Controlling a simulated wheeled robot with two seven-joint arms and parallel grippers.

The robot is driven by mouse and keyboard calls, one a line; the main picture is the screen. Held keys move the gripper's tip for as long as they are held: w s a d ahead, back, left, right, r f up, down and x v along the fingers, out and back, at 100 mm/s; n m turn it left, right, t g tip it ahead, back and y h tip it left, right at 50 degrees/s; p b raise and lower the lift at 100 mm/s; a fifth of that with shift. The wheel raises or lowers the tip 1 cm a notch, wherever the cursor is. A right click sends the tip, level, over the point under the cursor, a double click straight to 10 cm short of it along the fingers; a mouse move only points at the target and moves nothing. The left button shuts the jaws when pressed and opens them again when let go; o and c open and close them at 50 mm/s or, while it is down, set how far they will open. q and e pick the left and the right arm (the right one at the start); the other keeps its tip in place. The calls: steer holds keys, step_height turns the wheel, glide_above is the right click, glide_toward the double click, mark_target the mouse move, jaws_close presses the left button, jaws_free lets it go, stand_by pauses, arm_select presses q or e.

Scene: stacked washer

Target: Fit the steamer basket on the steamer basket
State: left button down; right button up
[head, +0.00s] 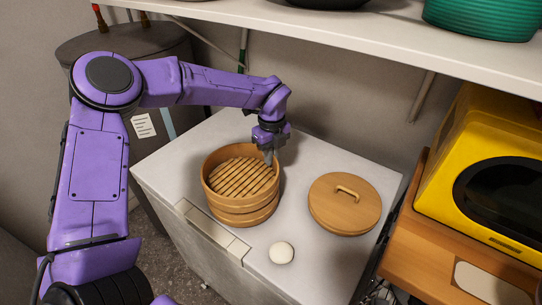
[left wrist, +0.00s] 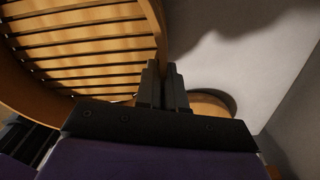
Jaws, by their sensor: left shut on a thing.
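The upper steamer basket (head: 212,194), round light wood with a slatted floor, sits on top of the lower steamer basket (head: 248,219) on the white washer top. The two look roughly lined up; I cannot tell whether the rims are fully seated. My left gripper (head: 270,158) is shut on the upper basket's rim at its far right side. In the left wrist view the fingers (left wrist: 165,88) close at the rim, with the basket's slats (left wrist: 80,50) to the left. My right gripper is not in view.
A round wooden lid (head: 345,207) with a handle lies right of the baskets. A white bun (head: 281,253) sits in front. A shelf (head: 330,35) hangs above at the back, and a yellow microwave (head: 450,165) stands at right on a wooden surface (head: 420,250).

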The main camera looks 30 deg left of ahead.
arm_select(q)
steer(key=shift+f+b, duration=0.55)
steer(key=shift+f, duration=0.1)
steer(key=c, duration=1.5)
jaws_free()
steer(key=shift+r, duration=0.1)
steer(key=shift+w+r+p, duration=0.1)
steer(key=shift+r+p, duration=3.6)
steer(key=shift+r, duration=1.8)
steer(key=shift+f, duration=0.1)
